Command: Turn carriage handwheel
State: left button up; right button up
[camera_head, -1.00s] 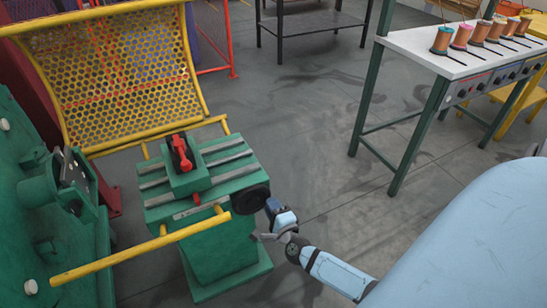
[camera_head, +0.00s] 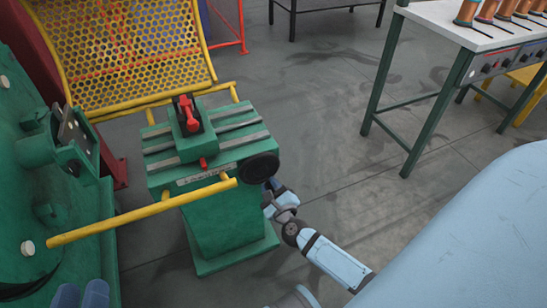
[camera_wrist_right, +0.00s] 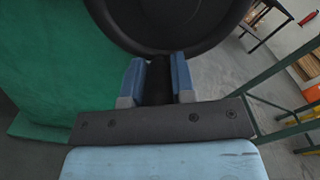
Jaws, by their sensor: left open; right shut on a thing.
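The carriage handwheel (camera_head: 259,168) is a black disc on the right side of the green carriage (camera_head: 222,222). In the right wrist view the wheel's dark rim (camera_wrist_right: 170,48) fills the top. My right gripper (camera_head: 272,190) is at the wheel's lower right edge, partly hidden by it. Its blue fingers (camera_wrist_right: 158,82) are shut on a dark part, seemingly the wheel's handle (camera_wrist_right: 158,78), just below the rim. My left gripper (camera_head: 82,295) is open at the bottom left edge, with two blue fingers showing, apart from the wheel.
A yellow bar (camera_head: 145,212) runs in front of the carriage, left of the wheel. A yellow mesh guard (camera_head: 125,55) stands behind. A red clamp (camera_head: 188,113) sits on the carriage. A white-topped table (camera_head: 455,30) with spools is at right. The floor between is clear.

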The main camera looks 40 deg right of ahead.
jog(key=shift+w+a+m, duration=0.1)
jog(key=shift+m, duration=0.2)
dwell(0.4)
jog(key=o, duration=0.9)
jog(key=shift+r, duration=0.1)
